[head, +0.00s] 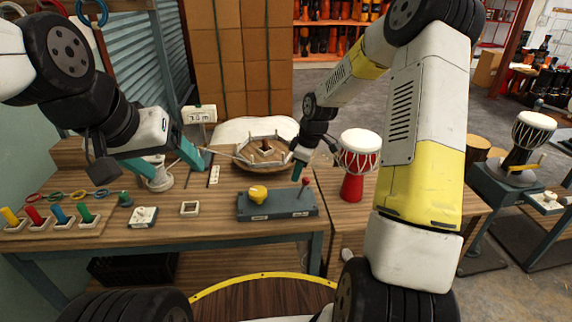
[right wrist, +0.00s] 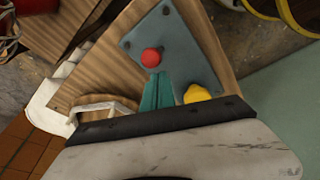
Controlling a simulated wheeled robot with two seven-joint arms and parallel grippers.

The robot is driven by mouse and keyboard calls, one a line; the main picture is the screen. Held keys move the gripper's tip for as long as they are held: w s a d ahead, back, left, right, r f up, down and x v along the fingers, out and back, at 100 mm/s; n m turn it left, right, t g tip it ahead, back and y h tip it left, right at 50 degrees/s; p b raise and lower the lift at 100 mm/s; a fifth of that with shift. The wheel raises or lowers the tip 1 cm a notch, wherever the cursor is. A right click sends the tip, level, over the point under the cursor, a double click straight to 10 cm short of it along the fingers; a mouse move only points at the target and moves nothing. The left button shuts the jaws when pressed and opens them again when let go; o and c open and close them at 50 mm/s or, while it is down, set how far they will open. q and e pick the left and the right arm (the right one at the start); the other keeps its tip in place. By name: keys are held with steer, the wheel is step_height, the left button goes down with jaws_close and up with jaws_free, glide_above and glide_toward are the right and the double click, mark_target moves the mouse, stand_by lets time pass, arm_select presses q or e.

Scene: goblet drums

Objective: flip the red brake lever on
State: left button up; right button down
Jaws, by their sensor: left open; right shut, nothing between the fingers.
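The red brake lever (head: 304,184) stands at the right end of a blue-grey panel box (head: 276,212) on the wooden bench. It shows a round red knob on a thin stem, and its knob is also in the right wrist view (right wrist: 151,57). My right gripper (head: 297,171) is shut and empty, with teal fingers pointing down just above and left of the lever knob. In the right wrist view the shut fingertips (right wrist: 160,80) appear close to the knob; I cannot tell whether they touch. My left gripper (head: 178,166) is open and empty over the bench's left part.
A yellow knob (head: 258,193) is on the same panel, left of the lever. A red and white goblet drum (head: 359,160) stands to the right. A round wooden piece with pegs (head: 262,152) lies behind. Coloured pegs (head: 58,214) stand at the left.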

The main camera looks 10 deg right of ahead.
steer(key=shift+d, duration=0.75)
steer(key=shift+d+f, duration=0.15)
steer(key=shift+d, duration=0.15)
steer(key=shift+a, duration=0.3)
step_height(320, 180, up, 10)
steer(key=shift+w+f, duration=0.15)
steer(key=shift+w, duration=0.05)
